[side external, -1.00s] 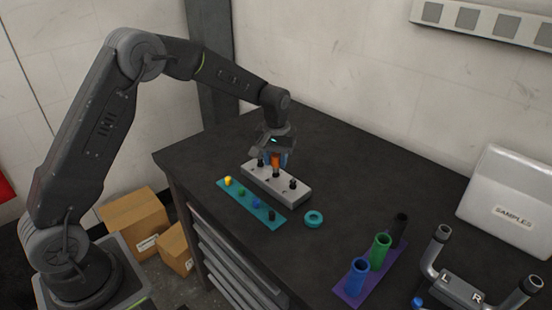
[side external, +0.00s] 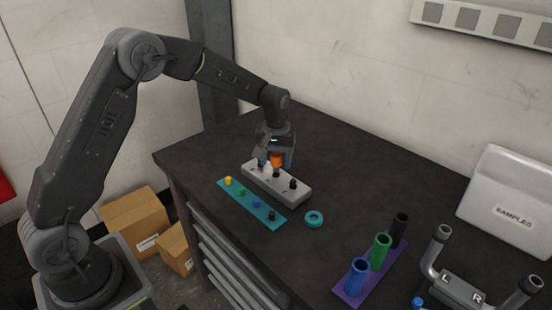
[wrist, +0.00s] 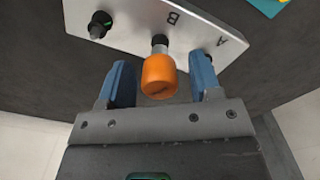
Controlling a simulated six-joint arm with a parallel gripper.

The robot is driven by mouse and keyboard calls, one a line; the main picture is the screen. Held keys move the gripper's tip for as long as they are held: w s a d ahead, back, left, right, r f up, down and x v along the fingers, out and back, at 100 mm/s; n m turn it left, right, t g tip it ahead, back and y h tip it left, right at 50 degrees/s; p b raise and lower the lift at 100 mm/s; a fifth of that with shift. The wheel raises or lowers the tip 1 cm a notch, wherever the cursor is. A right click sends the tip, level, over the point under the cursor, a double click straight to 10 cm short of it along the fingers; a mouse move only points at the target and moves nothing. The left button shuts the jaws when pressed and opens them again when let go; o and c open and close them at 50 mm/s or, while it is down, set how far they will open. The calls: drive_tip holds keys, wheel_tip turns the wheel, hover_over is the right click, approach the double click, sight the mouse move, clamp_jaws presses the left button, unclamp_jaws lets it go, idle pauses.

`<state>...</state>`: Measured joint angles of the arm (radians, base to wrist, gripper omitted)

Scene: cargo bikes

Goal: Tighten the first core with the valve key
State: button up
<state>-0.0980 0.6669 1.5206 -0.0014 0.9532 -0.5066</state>
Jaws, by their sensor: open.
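The orange valve key (wrist: 159,76) stands on a dark stem of the pale metal block (wrist: 205,32), by the letter B. It also shows below my gripper in the side view (side external: 277,160). My gripper (wrist: 161,70) is open, with its blue fingers on either side of the key and a visible gap at each side. The block (side external: 301,198) lies on the dark bench. The key's lower end and its seat are partly hidden.
A teal strip (side external: 263,212) with several coloured caps lies in front of the block. A teal ring (side external: 314,219) lies to its right. A purple base (side external: 352,287) with blue, green and black tubes and a grey handlebar piece (side external: 462,290) stand further right.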

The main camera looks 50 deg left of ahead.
drive_tip(key=n, duration=0.5)
drive_tip(key=shift+n, duration=0.3)
drive_tip(key=n, duration=0.5)
drive_tip(key=shift+c, duration=0.4)
drive_tip(key=c, duration=0.9)
drive_tip(key=shift+m, duration=1.4)
clamp_jaws()
drive_tip(key=shift+r, duration=3.5)
